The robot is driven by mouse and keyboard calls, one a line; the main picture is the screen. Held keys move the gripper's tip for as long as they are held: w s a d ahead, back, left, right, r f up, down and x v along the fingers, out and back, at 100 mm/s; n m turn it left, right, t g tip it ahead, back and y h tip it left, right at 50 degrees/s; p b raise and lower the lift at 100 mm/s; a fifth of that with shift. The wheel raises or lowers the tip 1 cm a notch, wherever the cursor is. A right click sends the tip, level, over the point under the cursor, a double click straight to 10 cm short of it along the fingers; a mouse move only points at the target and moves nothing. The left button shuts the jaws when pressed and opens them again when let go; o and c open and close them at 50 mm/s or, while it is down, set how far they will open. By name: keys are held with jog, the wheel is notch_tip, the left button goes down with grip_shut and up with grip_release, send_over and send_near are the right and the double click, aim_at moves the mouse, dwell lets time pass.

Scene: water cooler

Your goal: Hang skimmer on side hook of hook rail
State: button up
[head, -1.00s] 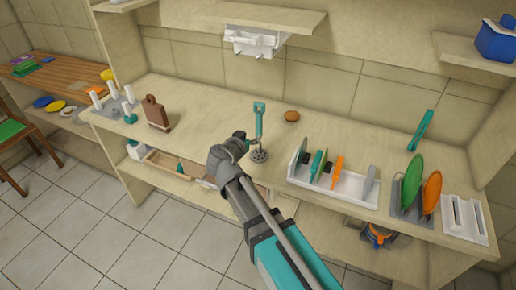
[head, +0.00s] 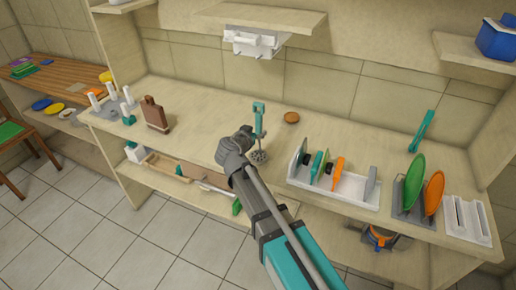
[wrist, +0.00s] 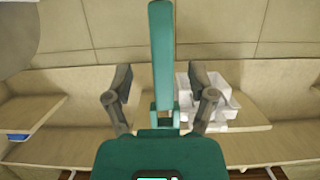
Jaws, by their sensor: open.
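The skimmer (head: 259,120) has a teal handle with a looped top end and a grey perforated disc at the bottom. It is upright over the counter, its disc at the counter surface. My gripper (head: 251,133) is beside the handle. In the wrist view my gripper (wrist: 160,85) is open, with the teal skimmer handle (wrist: 162,50) between its fingers and a gap on both sides. The white hook rail (head: 252,42) is under the upper shelf, above and behind the skimmer. It also shows in the wrist view (wrist: 215,100). Its side hook is too small to make out.
A white rack (head: 330,185) with several utensils stands right of the skimmer. A brown egg-shaped object (head: 291,117) lies behind it to the right. The upper shelf (head: 262,18) overhangs the counter. Bare counter lies left of my gripper.

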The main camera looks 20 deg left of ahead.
aim_at(257, 129)
jog(key=shift+b+x, duration=0.45)
jog(key=shift+x, duration=1.5)
jog(key=shift+a, duration=0.1)
grip_shut()
